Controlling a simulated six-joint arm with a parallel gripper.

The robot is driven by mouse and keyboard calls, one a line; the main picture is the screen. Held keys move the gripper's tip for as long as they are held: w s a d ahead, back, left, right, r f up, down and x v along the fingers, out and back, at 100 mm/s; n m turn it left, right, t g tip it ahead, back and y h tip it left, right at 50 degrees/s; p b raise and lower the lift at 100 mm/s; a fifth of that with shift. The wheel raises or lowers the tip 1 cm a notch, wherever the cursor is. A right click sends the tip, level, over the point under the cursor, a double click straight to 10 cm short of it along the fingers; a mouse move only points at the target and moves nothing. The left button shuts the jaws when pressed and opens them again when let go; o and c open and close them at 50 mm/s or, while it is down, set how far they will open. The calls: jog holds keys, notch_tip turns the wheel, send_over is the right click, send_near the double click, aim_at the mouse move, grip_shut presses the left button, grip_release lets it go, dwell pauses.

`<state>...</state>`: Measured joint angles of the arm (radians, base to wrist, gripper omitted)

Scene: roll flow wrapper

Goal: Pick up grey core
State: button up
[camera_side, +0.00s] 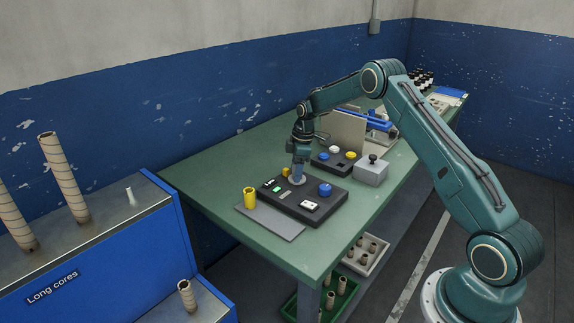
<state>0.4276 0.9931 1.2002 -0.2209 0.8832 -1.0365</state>
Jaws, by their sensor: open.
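My gripper (299,168) points down over the black control panel (325,194) on the green bench. Its fingers are small here and the gap between them is hard to make out. A pale grey round piece (298,180) shows on the panel right under the fingertips, partly covered by them. I cannot tell whether it is the grey core or whether the fingers touch it. A small pale grey-white piece (130,196) stands upright on the blue cabinet at the left, far from my gripper.
A yellow cylinder (249,197) stands on a grey plate (272,224) left of the panel. A blue knob (325,189) sits close by on the right. Behind are a second button panel (334,160) and a grey lever box (370,171). Tall brown cores (63,177) stand on the cabinet.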

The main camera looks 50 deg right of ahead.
jog(key=c, duration=1.1)
jog(key=shift+r, duration=0.2)
notch_tip(320, 180, up, 20)
jog(key=shift+f, duration=0.25)
jog(key=shift+r, duration=0.1)
dwell(0.6)
